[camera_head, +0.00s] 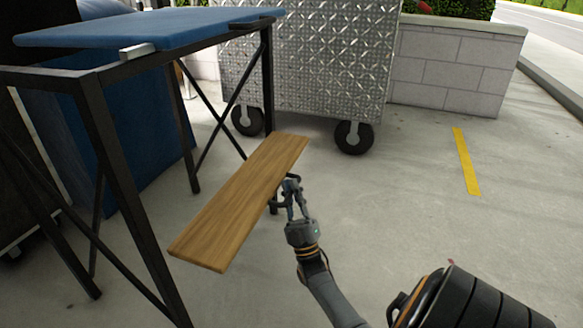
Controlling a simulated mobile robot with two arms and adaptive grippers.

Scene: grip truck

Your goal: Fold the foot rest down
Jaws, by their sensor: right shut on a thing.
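The foot rest is a long wooden board (240,200) on the front side of a tall black metal frame (115,150). It sticks out from the frame and looks roughly level, though its exact tilt is hard to judge. My right gripper (291,188) is at the board's right long edge, toward its far end, beside a dark bracket under the board. Its fingers are shut on the foot rest; the exact contact is partly hidden at the edge. My left gripper is out of view.
A blue padded top (150,28) lies on the frame above the board. A diamond-plate metal cart (310,60) on black wheels stands behind. A grey block wall (450,70) is at the back right. The concrete floor with a yellow stripe (466,160) is clear to the right.

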